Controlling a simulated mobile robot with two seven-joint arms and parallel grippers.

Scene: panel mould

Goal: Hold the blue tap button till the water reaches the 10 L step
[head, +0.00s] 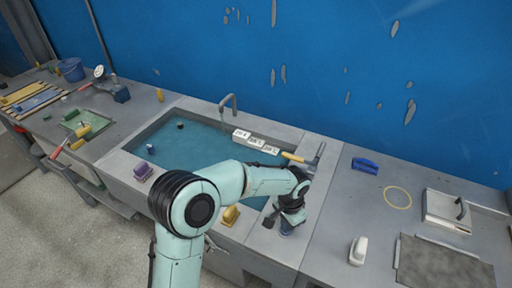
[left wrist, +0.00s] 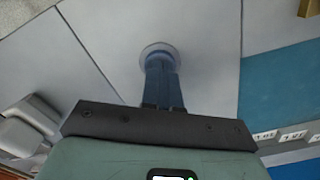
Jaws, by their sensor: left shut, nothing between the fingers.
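My left gripper (head: 287,229) is shut, with nothing between its fingers, and points down at the counter right of the sink. In the left wrist view its fingers (left wrist: 163,85) end at a pale round disc (left wrist: 160,55); I cannot tell whether they touch it. The blue of the tap button cannot be told apart from the fingertips. The sink (head: 184,102) holds blue-green water (head: 190,150). A grey tap (head: 230,102) stands at its back edge. White labelled steps (head: 256,142) stand at the water's back right; their labels are too small to read surely. My right gripper is out of view.
A hammer (head: 318,157) lies behind my left wrist. A purple block (head: 143,171) and a yellow block (head: 230,215) sit on the sink's front rim. A blue brush-like thing (head: 365,165), a yellow ring (head: 398,197) and a white object (head: 358,250) lie on the right counter.

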